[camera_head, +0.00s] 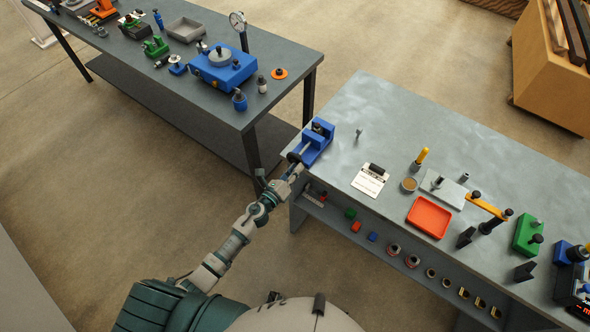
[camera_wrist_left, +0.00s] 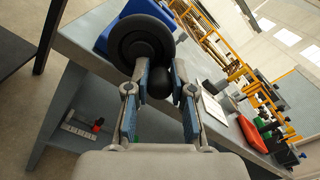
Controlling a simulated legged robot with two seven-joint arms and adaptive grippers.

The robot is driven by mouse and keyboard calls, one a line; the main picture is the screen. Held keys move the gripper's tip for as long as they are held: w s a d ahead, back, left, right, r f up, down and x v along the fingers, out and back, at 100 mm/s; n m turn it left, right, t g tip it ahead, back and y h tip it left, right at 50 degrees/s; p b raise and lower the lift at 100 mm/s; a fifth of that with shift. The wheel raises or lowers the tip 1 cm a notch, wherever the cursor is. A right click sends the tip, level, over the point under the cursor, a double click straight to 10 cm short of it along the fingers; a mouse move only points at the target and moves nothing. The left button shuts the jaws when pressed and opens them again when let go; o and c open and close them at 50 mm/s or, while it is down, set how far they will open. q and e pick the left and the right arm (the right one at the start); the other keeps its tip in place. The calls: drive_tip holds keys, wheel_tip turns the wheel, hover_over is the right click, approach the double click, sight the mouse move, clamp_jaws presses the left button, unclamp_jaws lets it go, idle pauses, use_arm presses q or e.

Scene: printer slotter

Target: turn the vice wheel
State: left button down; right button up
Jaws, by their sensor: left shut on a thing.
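The blue vice (camera_head: 318,146) sits at the near left corner of the grey workbench. Its dark vice wheel (camera_head: 293,157) faces my left arm, past the bench edge. In the left wrist view the black vice wheel (camera_wrist_left: 135,42) fills the upper middle, with a rounded black knob (camera_wrist_left: 158,85) at its lower right side. My left gripper (camera_head: 291,172) reaches up to the wheel from below. In the left wrist view its blue-padded fingers (camera_wrist_left: 159,78) stand on either side of the knob and are shut on it. My right gripper is not in view.
The grey workbench (camera_head: 390,110) carries a label card (camera_head: 369,181), a red tray (camera_head: 429,217) and several fixtures to the right. A shelf below it holds small parts. Another table (camera_head: 150,65) with blue and green tools stands behind left, with floor between.

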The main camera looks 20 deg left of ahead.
use_arm(q)
drive_tip(key=shift+r, duration=0.1)
idle(1.4)
drive_tip(key=c, duration=1)
unclamp_jaws()
drive_tip(key=shift+w, duration=0.1)
drive_tip(key=v, duration=1.2)
